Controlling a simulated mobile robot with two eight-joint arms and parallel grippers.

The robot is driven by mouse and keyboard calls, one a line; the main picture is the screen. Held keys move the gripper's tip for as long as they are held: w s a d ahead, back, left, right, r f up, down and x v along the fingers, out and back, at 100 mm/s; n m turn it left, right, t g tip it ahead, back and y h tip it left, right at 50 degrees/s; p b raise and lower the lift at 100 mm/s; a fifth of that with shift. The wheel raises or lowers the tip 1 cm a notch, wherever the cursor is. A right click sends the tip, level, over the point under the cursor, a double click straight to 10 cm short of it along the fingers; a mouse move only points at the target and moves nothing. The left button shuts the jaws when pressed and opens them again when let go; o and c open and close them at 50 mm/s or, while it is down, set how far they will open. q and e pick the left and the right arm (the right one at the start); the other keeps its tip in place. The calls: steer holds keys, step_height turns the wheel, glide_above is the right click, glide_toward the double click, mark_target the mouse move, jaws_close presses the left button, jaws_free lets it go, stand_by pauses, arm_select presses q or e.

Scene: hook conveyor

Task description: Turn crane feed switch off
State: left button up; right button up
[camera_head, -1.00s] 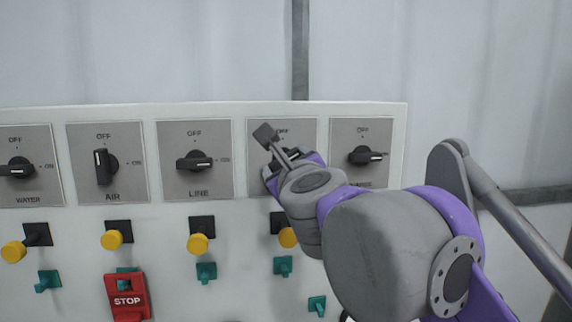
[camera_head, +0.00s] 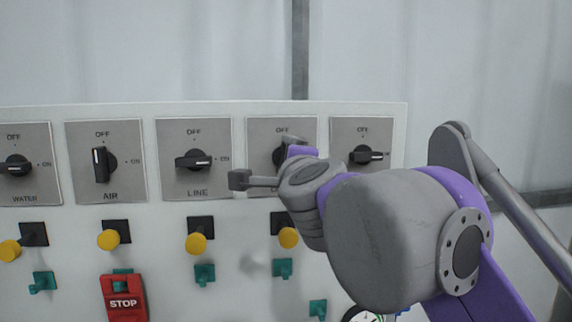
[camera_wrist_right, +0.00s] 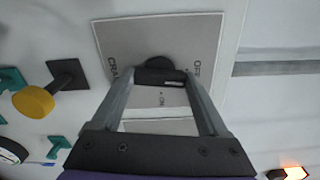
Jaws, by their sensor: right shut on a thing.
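The crane feed switch is a black rotary knob (camera_wrist_right: 160,72) on a grey plate (camera_wrist_right: 112,42), lettered "CRA…" and OFF in the right wrist view. The knob lies between my right gripper's fingers (camera_wrist_right: 160,88), which are shut on it. Its white mark lies on the OFF side. In the head view the knob (camera_head: 278,156) is mostly hidden behind my right gripper (camera_head: 293,148), on the fourth plate from the left. My left gripper is not in view.
Neighbouring switches are LINE (camera_head: 194,160) and AIR (camera_head: 104,164) to the left, and another (camera_head: 365,155) to the right. Yellow buttons (camera_head: 197,243), green levers (camera_head: 204,273) and a red STOP box (camera_head: 124,297) sit below. A gauge (camera_head: 362,314) is at the bottom.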

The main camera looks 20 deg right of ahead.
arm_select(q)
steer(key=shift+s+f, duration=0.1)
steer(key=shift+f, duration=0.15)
arm_select(e)
steer(key=shift+n, duration=0.8)
steer(key=o, duration=1.2)
steer(key=shift+o, duration=0.2)
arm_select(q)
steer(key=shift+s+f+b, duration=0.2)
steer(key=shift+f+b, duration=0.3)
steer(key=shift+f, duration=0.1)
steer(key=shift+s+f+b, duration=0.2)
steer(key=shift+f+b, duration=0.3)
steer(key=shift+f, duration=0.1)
arm_select(e)
steer(key=v, duration=1)
steer(key=shift+s, duration=0.4)
